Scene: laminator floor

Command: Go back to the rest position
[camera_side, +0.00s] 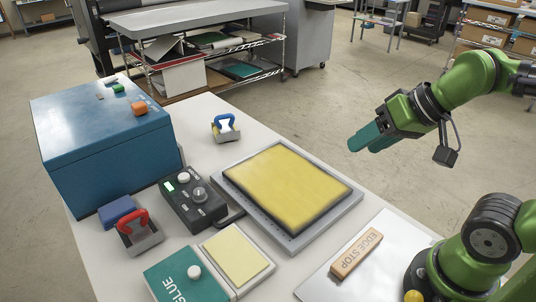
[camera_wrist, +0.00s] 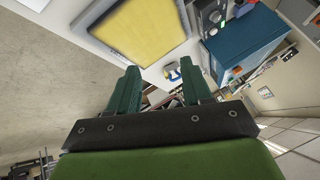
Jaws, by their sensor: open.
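My gripper (camera_side: 364,141) is raised in the air at the upper right of the side view, to the right of and above the table. Its two green fingers point left and slightly down. In the wrist view the fingers of my gripper (camera_wrist: 162,82) stand apart with nothing held between them. The gripper touches nothing.
Air around the gripper is clear.

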